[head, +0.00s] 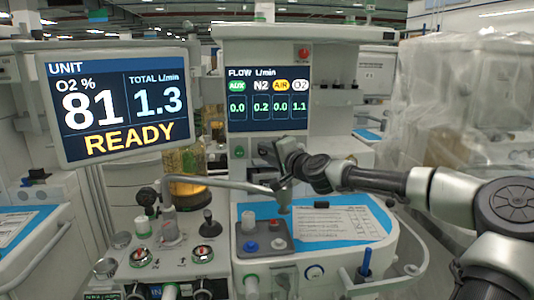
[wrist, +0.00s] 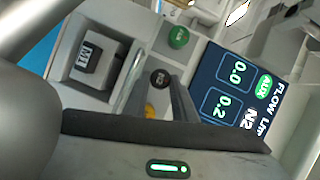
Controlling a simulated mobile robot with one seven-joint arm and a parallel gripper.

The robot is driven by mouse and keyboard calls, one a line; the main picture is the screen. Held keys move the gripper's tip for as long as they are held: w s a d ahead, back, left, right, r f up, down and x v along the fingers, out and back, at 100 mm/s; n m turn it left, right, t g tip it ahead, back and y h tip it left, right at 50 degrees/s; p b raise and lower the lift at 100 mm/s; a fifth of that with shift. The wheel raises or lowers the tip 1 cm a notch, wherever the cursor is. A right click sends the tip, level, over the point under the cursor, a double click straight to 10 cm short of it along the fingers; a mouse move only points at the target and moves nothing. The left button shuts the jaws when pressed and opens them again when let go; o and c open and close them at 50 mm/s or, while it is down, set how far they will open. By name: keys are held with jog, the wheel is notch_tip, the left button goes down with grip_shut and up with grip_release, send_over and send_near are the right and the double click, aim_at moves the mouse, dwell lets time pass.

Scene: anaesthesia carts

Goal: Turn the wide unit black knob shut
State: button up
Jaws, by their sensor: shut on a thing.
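The wide unit's flow panel (head: 268,97) stands in the middle of the head view. Its screen reads AUX 0.0, N2 0.2, AIR 0.0 and O2 1.1. The black knob (wrist: 160,77) shows in the wrist view, between a green knob (wrist: 178,37) and a yellow knob (wrist: 150,111). My gripper (wrist: 156,84) has one finger on each side of the black knob and is shut on it. In the head view my gripper (head: 287,152) is below the screen and hides the black knob; the green knob (head: 239,152) shows to its left.
A screen at left (head: 118,108) reads O2 81 %, 1.3 L/min and READY. A bent metal pipe (head: 215,184) crosses below my gripper. A grey block with small knobs (head: 262,239) and a paper sheet (head: 325,226) lie on the blue-covered worktop. Plastic-wrapped equipment (head: 470,90) stands at right.

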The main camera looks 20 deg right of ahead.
jog(key=o, duration=1)
jog(key=shift+a, duration=0.1)
jog(key=shift+o, duration=0.2)
jog(key=s+d+r+p, duration=0.1)
jog(key=s+r+p, duration=0.1)
jog(key=s, duration=1.5)
jog(key=shift+d+p, duration=0.35)
jog(key=shift+p, duration=0.45)
